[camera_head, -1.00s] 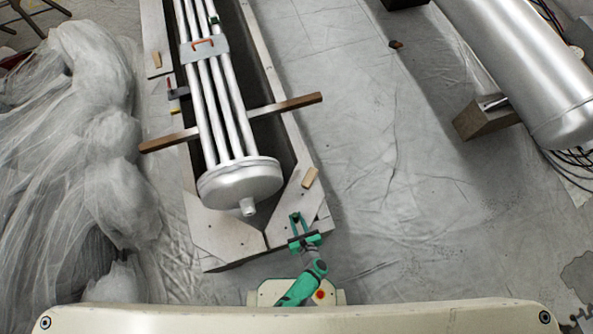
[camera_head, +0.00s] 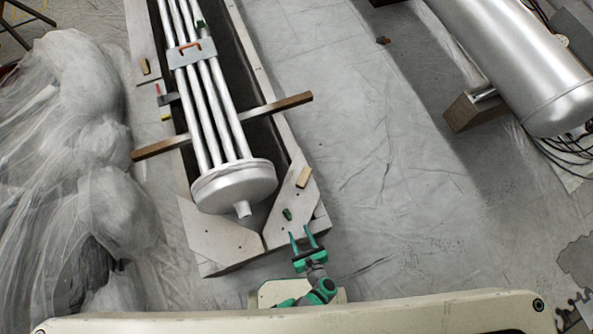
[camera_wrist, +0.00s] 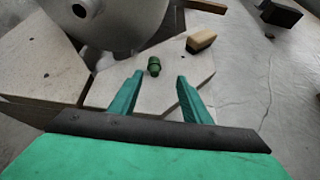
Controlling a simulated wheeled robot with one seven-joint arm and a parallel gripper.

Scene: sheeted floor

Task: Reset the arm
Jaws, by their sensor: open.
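My gripper (camera_head: 303,236) is green with two fingers spread apart, and nothing is between them. In the head view it is low in the picture, at the near right corner of the wooden crate (camera_head: 222,266). In the wrist view my gripper (camera_wrist: 158,95) points towards a small green cylindrical piece (camera_wrist: 154,66), which lies on the crate's pale corner board just beyond the fingertips. The same green piece shows in the head view (camera_head: 287,214), apart from the fingers.
A metal tube bundle with a round end cap (camera_head: 234,186) lies in the crate. A wooden block (camera_head: 303,177) sits on the corner board. Plastic sheeting (camera_head: 70,170) is heaped at left. A large metal cylinder (camera_head: 520,65) is at right. The floor between is mostly clear.

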